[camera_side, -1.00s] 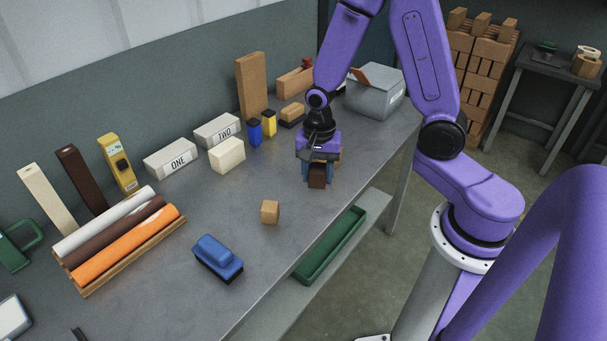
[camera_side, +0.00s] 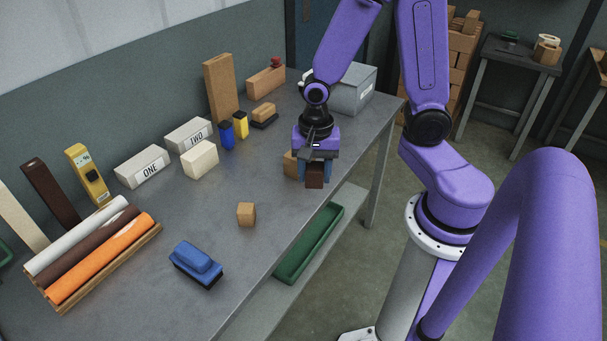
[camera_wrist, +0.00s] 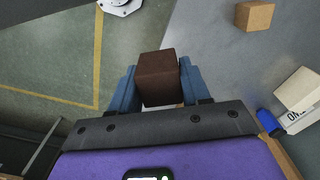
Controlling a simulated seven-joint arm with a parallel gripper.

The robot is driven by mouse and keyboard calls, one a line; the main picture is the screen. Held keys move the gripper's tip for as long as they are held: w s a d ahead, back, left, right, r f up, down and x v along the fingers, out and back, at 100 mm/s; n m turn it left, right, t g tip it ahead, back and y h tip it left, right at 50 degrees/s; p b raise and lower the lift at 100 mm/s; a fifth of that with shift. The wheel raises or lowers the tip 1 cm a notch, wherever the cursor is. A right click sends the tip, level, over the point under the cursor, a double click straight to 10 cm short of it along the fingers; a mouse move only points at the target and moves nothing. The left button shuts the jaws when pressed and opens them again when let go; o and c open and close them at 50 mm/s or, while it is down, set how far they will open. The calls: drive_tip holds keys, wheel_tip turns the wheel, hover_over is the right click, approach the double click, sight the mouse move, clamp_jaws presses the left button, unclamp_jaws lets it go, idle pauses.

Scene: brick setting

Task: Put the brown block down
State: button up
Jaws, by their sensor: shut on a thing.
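The brown block (camera_side: 314,177) is held between the blue fingers of my gripper (camera_side: 315,172), near the table's front edge in the side view. In the wrist view the dark brown block (camera_wrist: 157,77) sits between both fingertips of my gripper (camera_wrist: 158,88), which press on its two sides. Bare floor shows to its left there and the grey tabletop to its right. I cannot tell whether its underside touches the table or hangs over the edge.
A tan block (camera_side: 290,164) stands just behind my gripper, partly hidden. A small tan cube (camera_side: 246,214) and a blue brush (camera_side: 197,263) lie to the left on the table (camera_side: 200,215). A green tray (camera_side: 308,243) is on the lower shelf. Open tabletop lies around the cube.

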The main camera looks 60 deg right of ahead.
drive_tip(key=m, duration=0.5)
drive_tip(key=shift+r, duration=0.15)
drive_tip(key=shift+w+m, duration=0.1)
drive_tip(key=shift+m, duration=0.3)
drive_tip(key=shift+w+f, duration=1)
drive_tip(key=shift+w, duration=1.15)
hover_over(269, 200)
drive_tip(key=f, duration=0.7)
drive_tip(key=shift+s+f, duration=0.15)
drive_tip(key=shift+s, duration=0.1)
drive_tip(key=shift+w+f, duration=0.35)
drive_tip(key=shift+f, duration=1.5)
drive_tip(key=shift+f, duration=0.15)
